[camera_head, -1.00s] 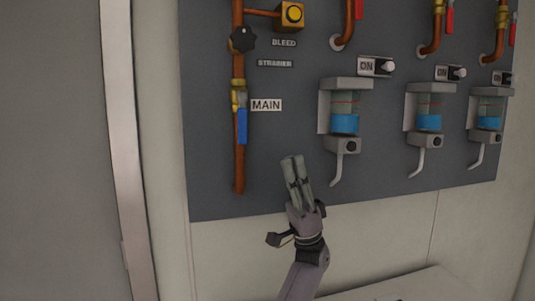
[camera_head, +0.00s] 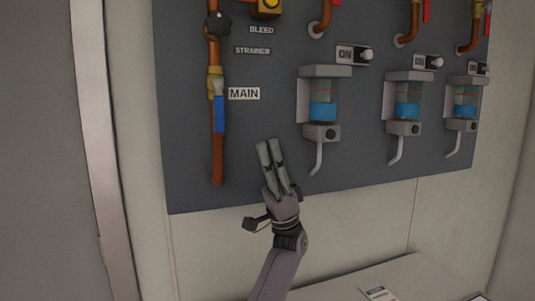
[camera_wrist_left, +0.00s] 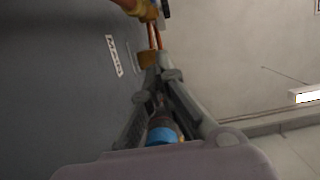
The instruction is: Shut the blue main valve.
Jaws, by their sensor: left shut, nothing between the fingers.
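The blue main valve handle (camera_head: 219,114) hangs straight down along the vertical copper pipe (camera_head: 217,160), beside the MAIN label (camera_head: 244,94) in the head view. My left gripper (camera_head: 269,142) is shut and empty, fingers pointing up, in front of the grey panel to the right of and a little below the handle. It is apart from the handle in the picture. In the left wrist view the MAIN label (camera_wrist_left: 114,55) shows at the left, and a blue patch (camera_wrist_left: 163,134) shows between the finger links. My right gripper does not show.
Several dosing cups with blue liquid, such as this one (camera_head: 323,105), hang to the right of the gripper with spouts below. A black knob (camera_head: 218,25) and yellow bleed valve (camera_head: 268,6) sit above the handle. A pale ledge (camera_head: 420,280) lies below right.

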